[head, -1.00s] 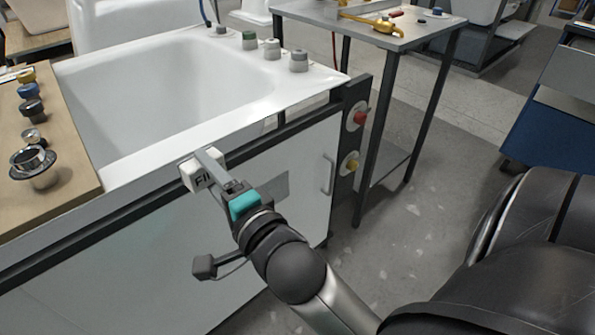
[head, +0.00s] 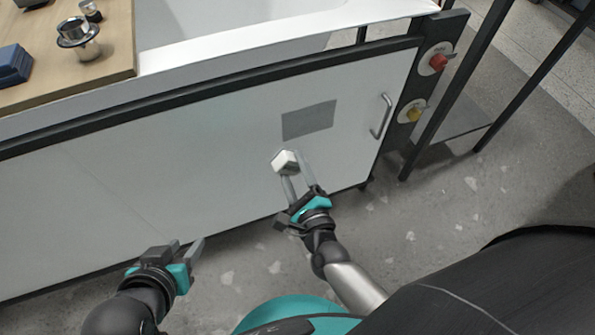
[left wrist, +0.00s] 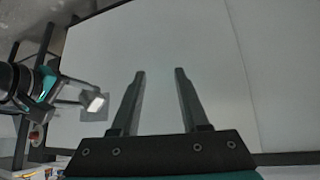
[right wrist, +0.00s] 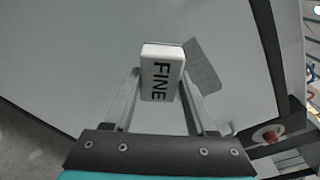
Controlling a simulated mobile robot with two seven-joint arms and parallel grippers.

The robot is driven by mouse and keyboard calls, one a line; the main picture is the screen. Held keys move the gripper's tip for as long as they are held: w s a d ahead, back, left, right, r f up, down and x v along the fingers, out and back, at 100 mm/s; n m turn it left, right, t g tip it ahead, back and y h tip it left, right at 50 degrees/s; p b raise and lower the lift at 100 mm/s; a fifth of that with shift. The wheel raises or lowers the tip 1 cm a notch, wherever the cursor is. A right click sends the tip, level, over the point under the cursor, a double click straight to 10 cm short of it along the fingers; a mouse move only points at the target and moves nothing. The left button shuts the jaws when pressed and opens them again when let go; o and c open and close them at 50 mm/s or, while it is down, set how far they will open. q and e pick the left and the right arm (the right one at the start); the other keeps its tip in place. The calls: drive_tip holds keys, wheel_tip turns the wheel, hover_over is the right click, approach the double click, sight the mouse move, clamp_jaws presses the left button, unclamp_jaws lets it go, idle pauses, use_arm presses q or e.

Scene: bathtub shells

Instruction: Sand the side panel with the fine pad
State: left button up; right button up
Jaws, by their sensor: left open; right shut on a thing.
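The side panel (head: 200,160) is the large white front below the tub, with a grey rectangular patch (head: 309,120) near its right end. My right gripper (head: 294,168) is shut on the fine pad (head: 285,160), a white block. In the right wrist view the pad (right wrist: 161,74) reads "FINE" and sits between the fingertips, beside the patch (right wrist: 203,66). In the head view it is below and left of the patch; I cannot tell whether it touches the panel. My left gripper (head: 184,248) is open and empty, low before the panel's left part.
A wooden board (head: 105,55) with a metal drain fitting (head: 78,38) lies across the tub (head: 240,45). A handle (head: 381,116) and red (head: 436,61) and yellow (head: 412,113) controls are right of the patch. Table legs stand further right.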

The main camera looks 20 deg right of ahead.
sight(283, 135)
drive_tip(key=shift+s+d+f+m+h, duration=0.15)
drive_tip(key=shift+d+f+m+h, duration=0.2)
drive_tip(key=shift+f, duration=0.25)
drive_tip(key=shift+w, duration=1.8)
use_arm(q)
drive_tip(key=shift+w+d+t+h+b, duration=0.25)
drive_tip(key=shift+w+d+t, duration=0.15)
drive_tip(key=shift+d, duration=0.15)
drive_tip(key=shift+w+d+t+h+b, duration=0.15)
drive_tip(key=shift+w+d+t+b, duration=0.1)
drive_tip(key=shift+d+t, duration=0.25)
use_arm(e)
drive_tip(key=shift+w, duration=1.15)
use_arm(q)
drive_tip(key=shift+f, duration=0.15)
use_arm(e)
drive_tip(key=shift+w, duration=0.85)
